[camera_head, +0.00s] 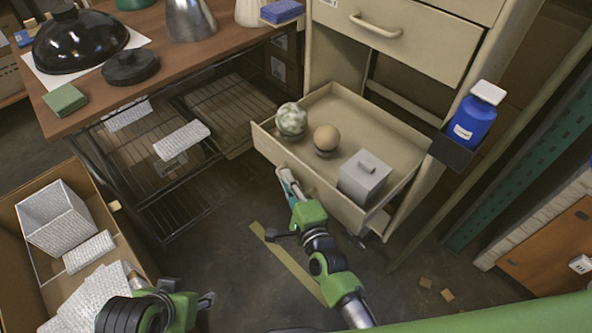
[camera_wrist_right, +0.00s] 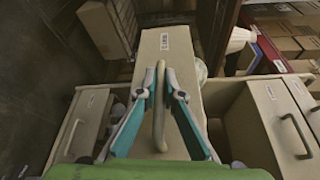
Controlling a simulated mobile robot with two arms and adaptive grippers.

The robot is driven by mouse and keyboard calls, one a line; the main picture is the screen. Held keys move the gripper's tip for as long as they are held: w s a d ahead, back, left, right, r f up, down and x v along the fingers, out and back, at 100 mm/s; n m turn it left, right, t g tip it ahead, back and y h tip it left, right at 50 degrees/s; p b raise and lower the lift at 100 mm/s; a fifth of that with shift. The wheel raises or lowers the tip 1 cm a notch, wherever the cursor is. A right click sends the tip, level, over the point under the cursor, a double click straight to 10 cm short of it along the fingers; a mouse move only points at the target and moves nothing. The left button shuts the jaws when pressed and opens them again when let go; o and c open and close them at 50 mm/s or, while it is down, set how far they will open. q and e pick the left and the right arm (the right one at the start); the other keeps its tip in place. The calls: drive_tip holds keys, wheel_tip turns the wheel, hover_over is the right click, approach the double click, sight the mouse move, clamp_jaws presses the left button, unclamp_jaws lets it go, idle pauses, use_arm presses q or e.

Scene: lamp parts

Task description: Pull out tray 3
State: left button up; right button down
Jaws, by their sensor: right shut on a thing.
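An open beige drawer (camera_head: 330,97), the low tray of the beige cabinet, stands pulled out; its number cannot be read. It holds a marbled ball (camera_head: 291,120), a tan ball (camera_head: 326,138) and a grey box with a knob (camera_head: 364,178). My right gripper (camera_head: 287,176) is at the drawer's front. In the right wrist view its blue-grey fingers (camera_wrist_right: 166,75) are shut on the drawer's upright-looking bar handle (camera_wrist_right: 158,120). The drawer front (camera_wrist_right: 187,50) carries a small white label. My left gripper (camera_head: 205,300) is low at the left, apart from the drawer; its fingers are unclear.
A blue bottle (camera_head: 473,118) stands on a side holder at the cabinet's right. A wooden table (camera_head: 165,62) with lamp parts and a wire rack is at left. A cardboard box (camera_head: 25,215) is lower left. Dark floor lies in front.

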use_arm(q)
drive_tip(key=shift+s+a+g, duration=0.25)
drive_tip(key=shift+s+g, duration=0.15)
drive_tip(key=shift+s, duration=0.5)
use_arm(e)
drive_tip(key=shift+s+a+f, duration=0.1)
drive_tip(key=shift+s+a, duration=0.55)
drive_tip(key=shift+a, duration=0.1)
drive_tip(key=c, duration=2.2)
unclamp_jaws()
drive_tip(key=shift+o, duration=0.2)
